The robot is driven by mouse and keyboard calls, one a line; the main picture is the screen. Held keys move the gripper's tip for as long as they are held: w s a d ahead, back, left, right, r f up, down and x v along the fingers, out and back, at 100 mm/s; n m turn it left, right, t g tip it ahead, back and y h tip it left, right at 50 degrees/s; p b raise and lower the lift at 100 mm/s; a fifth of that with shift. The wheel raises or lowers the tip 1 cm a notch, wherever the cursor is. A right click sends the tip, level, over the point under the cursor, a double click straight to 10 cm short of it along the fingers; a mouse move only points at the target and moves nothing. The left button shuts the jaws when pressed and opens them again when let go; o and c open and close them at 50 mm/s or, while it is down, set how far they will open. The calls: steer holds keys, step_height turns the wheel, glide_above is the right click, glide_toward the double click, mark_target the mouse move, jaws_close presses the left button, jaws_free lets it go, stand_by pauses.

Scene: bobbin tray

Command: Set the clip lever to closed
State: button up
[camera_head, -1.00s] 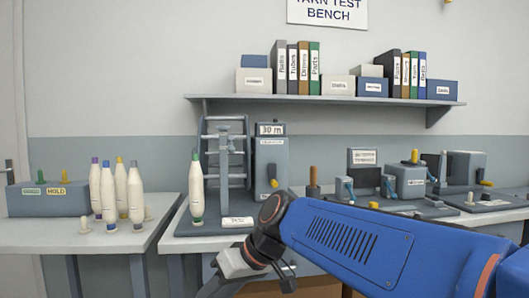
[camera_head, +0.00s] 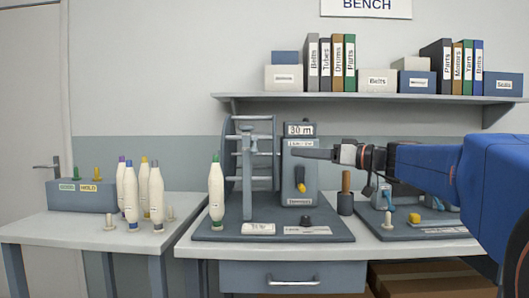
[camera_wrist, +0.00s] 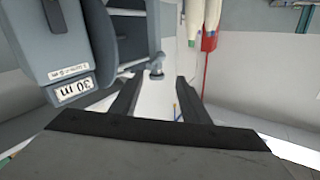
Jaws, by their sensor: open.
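My gripper (camera_head: 306,153) reaches in from the right in the head view, just in front of the upper part of the reel machine's grey counter box (camera_head: 289,172). In the wrist view my gripper (camera_wrist: 158,96) has its fingers apart with nothing between them. The reel machine's "30 m" display (camera_wrist: 75,90) is at the left of that view. A small grey knob-ended part (camera_wrist: 156,72) lies beyond the fingertips.
A white bobbin with green ends (camera_head: 216,196) stands left of the reel frame (camera_head: 248,165). A wooden-handled tool (camera_head: 346,190) stands right of the counter box. More bobbins (camera_head: 131,195) stand on the left table. A shelf (camera_head: 370,98) runs above.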

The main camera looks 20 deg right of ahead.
mark_target(254, 147)
steer(key=x, duration=1.6)
steer(key=shift+a, duration=0.2)
steer(key=c, duration=1)
